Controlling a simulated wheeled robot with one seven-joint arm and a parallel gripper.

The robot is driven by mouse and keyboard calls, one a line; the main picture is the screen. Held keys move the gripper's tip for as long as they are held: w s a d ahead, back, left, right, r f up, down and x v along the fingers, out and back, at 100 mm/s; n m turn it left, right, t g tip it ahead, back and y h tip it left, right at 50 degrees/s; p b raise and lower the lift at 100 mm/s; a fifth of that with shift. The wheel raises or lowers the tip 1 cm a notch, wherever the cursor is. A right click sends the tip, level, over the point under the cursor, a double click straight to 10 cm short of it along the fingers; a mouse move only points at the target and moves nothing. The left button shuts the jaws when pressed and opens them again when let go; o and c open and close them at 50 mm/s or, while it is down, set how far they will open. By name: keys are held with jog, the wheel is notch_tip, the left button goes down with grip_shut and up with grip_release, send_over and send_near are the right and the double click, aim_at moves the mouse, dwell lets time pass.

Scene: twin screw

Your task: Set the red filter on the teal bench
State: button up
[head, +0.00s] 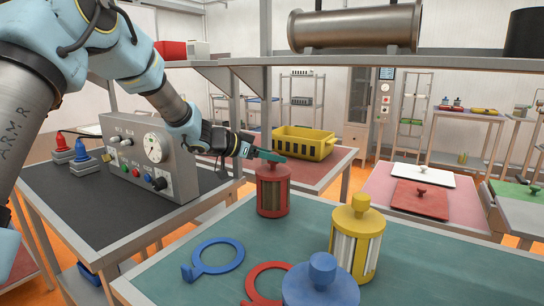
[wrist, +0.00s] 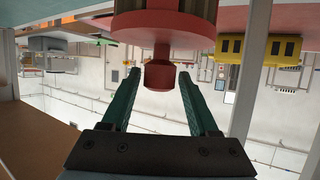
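The red filter (head: 272,193) is a red cylinder with a knob on top. In the head view it stands upright on the teal bench (head: 400,262), near the bench's far left edge. My gripper (head: 268,156) is at the height of its knob. In the wrist view, the filter's red knob (wrist: 159,76) sits between the two green fingers of my gripper (wrist: 158,76). Gaps show on both sides of the knob, so the fingers are open and apart from it. The filter's lower body is outside the wrist view.
A yellow filter (head: 357,240) and a blue one (head: 320,285) stand on the bench. Blue (head: 217,258) and red (head: 266,283) rings lie in front. A grey control box (head: 150,155) stands left. A shelf with a metal cylinder (head: 355,27) hangs above.

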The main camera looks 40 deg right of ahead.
jog(key=shift+o, duration=0.7)
jog(key=b+v, duration=0.2)
jog(key=v, duration=1)
jog(key=shift+r, duration=0.15)
